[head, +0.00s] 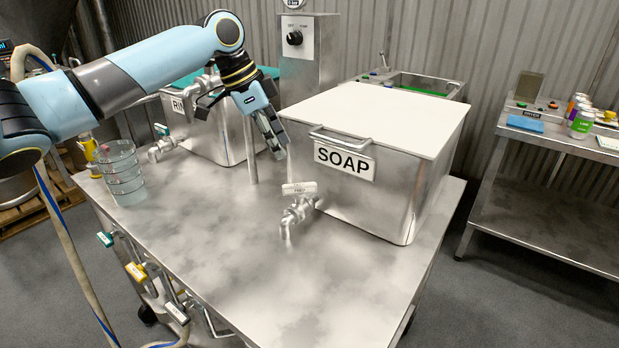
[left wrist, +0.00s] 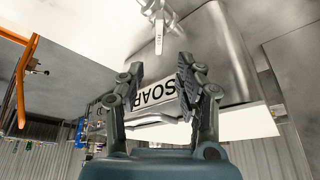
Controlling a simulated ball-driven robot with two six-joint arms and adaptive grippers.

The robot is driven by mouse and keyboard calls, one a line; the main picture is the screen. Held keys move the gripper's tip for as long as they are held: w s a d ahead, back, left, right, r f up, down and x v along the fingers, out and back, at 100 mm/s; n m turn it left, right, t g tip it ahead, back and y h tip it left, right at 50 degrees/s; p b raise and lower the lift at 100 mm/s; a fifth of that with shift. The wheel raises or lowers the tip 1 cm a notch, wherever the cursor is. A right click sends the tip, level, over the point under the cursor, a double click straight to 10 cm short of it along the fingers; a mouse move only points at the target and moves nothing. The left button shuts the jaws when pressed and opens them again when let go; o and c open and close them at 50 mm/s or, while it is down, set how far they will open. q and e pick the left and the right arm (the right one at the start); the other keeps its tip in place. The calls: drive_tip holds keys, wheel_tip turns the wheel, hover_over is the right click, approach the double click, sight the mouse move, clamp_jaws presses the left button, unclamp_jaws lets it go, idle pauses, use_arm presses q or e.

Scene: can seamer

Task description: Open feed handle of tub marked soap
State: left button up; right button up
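The steel tub marked SOAP (head: 408,190) has a white lid and stands on the steel table. Its feed valve (head: 297,214) sticks out low on the front, with a pale labelled handle (head: 300,188) on top. The left wrist view shows the handle (left wrist: 158,36) near the top, beyond my fingertips. My left gripper (head: 272,140) hangs above and behind the handle in the head view, left of the SOAP label, apart from the handle. Its fingers (left wrist: 160,72) are spread and empty, with the upside-down SOAP label (left wrist: 156,93) seen between them. My right gripper is not in view.
A second tub (head: 200,125) with its own tap stands at the left. Stacked clear containers (head: 122,172) stand near the table's left edge. Coloured valve handles (head: 136,271) line the near left edge. The table front (head: 300,280) is clear. A side bench (head: 550,145) is at right.

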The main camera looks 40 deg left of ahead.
sight(299, 185)
use_arm(q)
drive_tip(key=x, duration=1)
drive_tip(key=shift+d+f+b, duration=0.1)
drive_tip(key=shift+f+b, duration=0.25)
clamp_jaws()
